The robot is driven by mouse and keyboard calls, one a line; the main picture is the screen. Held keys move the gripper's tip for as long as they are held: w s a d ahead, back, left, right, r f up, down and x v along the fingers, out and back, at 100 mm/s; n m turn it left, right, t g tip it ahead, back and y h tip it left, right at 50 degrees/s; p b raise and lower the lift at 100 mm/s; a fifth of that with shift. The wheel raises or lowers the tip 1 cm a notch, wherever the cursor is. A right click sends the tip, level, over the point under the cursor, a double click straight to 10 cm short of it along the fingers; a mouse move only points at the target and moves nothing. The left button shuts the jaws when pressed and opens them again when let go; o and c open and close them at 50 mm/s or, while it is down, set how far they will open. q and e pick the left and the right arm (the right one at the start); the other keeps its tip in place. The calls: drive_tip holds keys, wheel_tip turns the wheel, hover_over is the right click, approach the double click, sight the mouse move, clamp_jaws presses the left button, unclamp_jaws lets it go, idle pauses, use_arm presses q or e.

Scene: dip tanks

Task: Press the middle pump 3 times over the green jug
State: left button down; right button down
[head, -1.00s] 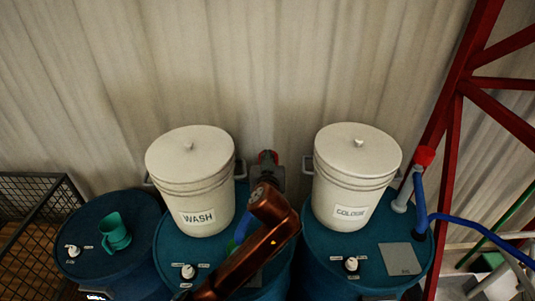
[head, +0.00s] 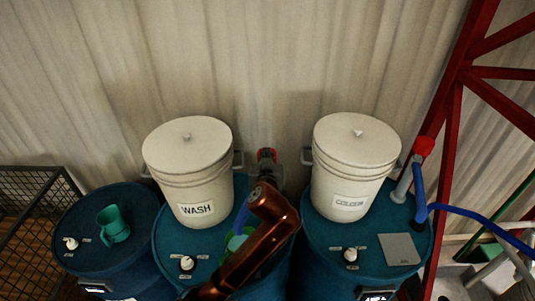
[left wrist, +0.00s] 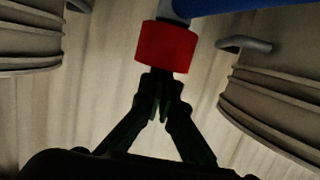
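The middle pump's red head (head: 266,156) shows behind my left arm, between the two white buckets. Its blue hose (head: 241,217) comes down towards a green jug (head: 228,243) on the middle blue drum; my arm hides part of the jug. My left gripper (head: 267,168) is at the red head, mostly hidden by my wrist. In the left wrist view the gripper (left wrist: 158,80) has its fingers drawn together, with the tips against or very near the red head (left wrist: 166,47). Nothing shows between them. My right gripper is not in view.
A bucket marked WASH (head: 188,172) and another labelled bucket (head: 352,165) flank the arm closely. A teal jug (head: 114,226) stands on the left drum. Another red-topped pump (head: 423,147) is at right. A red frame (head: 455,120) rises beyond; a wire cage (head: 25,215) is at left.

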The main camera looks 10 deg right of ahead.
use_arm(q)
wheel_tip(320, 180, up, 4)
drive_tip(key=p, duration=0.3)
drive_tip(key=b+v, duration=0.2)
drive_tip(key=v, duration=0.8)
drive_tip(key=shift+a, duration=0.1)
idle(0.6)
